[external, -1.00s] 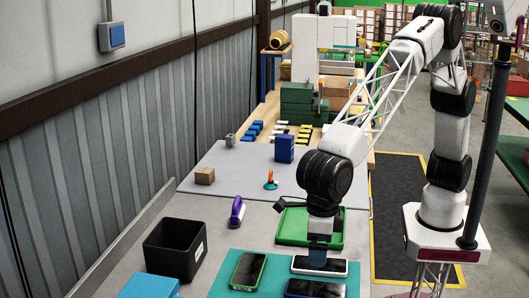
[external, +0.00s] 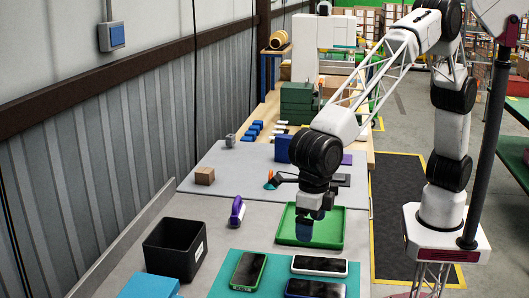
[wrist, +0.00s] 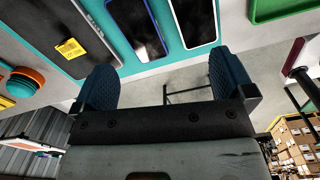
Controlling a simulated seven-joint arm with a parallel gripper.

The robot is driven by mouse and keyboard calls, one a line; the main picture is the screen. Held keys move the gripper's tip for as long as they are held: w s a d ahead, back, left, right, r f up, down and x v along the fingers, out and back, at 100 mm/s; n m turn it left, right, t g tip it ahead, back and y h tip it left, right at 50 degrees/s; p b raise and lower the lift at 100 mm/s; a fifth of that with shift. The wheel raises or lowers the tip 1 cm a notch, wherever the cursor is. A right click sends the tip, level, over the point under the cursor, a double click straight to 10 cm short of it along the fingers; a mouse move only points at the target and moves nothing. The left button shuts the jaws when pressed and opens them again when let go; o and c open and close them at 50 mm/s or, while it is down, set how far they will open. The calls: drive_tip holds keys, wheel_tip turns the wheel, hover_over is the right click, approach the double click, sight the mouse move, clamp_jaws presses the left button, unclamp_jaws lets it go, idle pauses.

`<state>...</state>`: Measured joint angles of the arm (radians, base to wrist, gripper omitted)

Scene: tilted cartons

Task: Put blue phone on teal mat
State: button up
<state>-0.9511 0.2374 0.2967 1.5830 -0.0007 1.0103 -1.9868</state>
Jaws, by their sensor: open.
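The teal mat (external: 226,286) lies at the front of the bench in the external view. A phone with a blue-violet rim (external: 315,289) lies on it at the bottom edge, partly cut off. A white-rimmed phone (external: 319,266) and a green-rimmed phone (external: 248,271) also lie flat on the mat. My gripper (external: 310,236) is open and empty, above the front part of the green tray, behind the phones. In the wrist view, its two blue fingertips (wrist: 160,72) are wide apart with nothing between them. Part of the teal mat (wrist: 112,30) and dark phone screens show beyond them.
The green tray (external: 334,238) lies behind the mat. A black bin (external: 175,247) and a blue box (external: 148,287) stand at left. A purple object (external: 237,211), a brown box (external: 204,176) and a blue box (external: 283,148) stand farther back. Bare bench separates them.

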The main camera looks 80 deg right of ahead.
drive_tip(key=w+d+r+m, duration=0.2)
drive_tip(key=d+r+m, duration=0.2)
drive_tip(key=d, duration=0.7)
drive_tip(key=w+d+r+m, duration=0.3)
drive_tip(key=d+r+m, duration=0.1)
drive_tip(key=d, duration=0.7)
drive_tip(key=s+d+r+m, duration=0.1)
drive_tip(key=d+m, duration=0.2)
drive_tip(key=d, duration=0.4)
drive_tip(key=s+d+r+m+t, duration=0.1)
drive_tip(key=d+r+m, duration=0.15)
drive_tip(key=d, duration=0.45)
drive_tip(key=s+d+r+m, duration=0.1)
drive_tip(key=d+m, duration=0.2)
drive_tip(key=d, duration=0.4)
drive_tip(key=s+d+m, duration=0.4)
drive_tip(key=d, duration=0.4)
drive_tip(key=s+d+m, duration=0.4)
drive_tip(key=s+d, duration=0.1)
drive_tip(key=d, duration=0.3)
drive_tip(key=s+d+f+m, duration=0.2)
drive_tip(key=s+d+m, duration=0.2)
drive_tip(key=s+d, duration=0.1)
drive_tip(key=s+d+f+m+t, duration=0.1)
drive_tip(key=s+d+f+m, duration=0.1)
drive_tip(key=s+d+m, duration=0.3)
drive_tip(key=s+d, duration=0.1)
drive_tip(key=s, duration=0.2)
drive_tip(key=shift+f, duration=0.25)
